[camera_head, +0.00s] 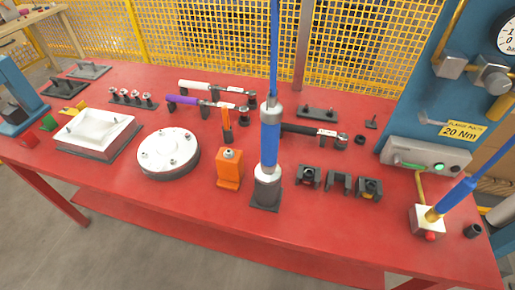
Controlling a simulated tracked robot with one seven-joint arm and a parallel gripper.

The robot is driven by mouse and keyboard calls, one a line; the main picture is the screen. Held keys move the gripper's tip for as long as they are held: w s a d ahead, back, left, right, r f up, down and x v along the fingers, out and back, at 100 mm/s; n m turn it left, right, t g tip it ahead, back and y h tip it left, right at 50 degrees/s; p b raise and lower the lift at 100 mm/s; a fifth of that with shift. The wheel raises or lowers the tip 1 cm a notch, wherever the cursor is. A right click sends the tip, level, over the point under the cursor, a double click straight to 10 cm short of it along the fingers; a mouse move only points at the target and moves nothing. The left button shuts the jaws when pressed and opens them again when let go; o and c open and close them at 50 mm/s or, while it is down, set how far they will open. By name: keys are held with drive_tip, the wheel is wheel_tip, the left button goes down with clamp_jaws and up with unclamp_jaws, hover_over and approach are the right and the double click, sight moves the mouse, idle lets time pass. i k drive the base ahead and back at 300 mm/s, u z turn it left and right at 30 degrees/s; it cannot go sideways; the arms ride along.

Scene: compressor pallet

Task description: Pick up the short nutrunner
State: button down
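A blue and silver upright tool (270,145) stands on a dark base (265,197) at the middle front of the red table, with a blue hose rising from its top. It looks like a nutrunner. Three wrench-like tools lie behind it: one with a white handle (196,85), one with a purple handle (182,100) and one with a black handle (299,129). The upright tool stands in front of the black handle's left end. No label shows which tool is the short nutrunner. My gripper is not in view.
An orange block (230,170) stands left of the upright tool, and black holders (338,183) stand to its right. A round white-topped part (168,150) and a white square housing (97,131) sit left on the red table (300,225). A yellow mesh fence (355,45) stands behind.

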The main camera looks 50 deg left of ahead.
sight(268, 172)
drive_tip(key=z, duration=0.55)
drive_tip(key=i, duration=0.1)
drive_tip(key=u, duration=2.65)
drive_tip(key=k, duration=0.75)
drive_tip(key=u, duration=0.2)
drive_tip(key=i, duration=0.75)
drive_tip(key=z, duration=0.15)
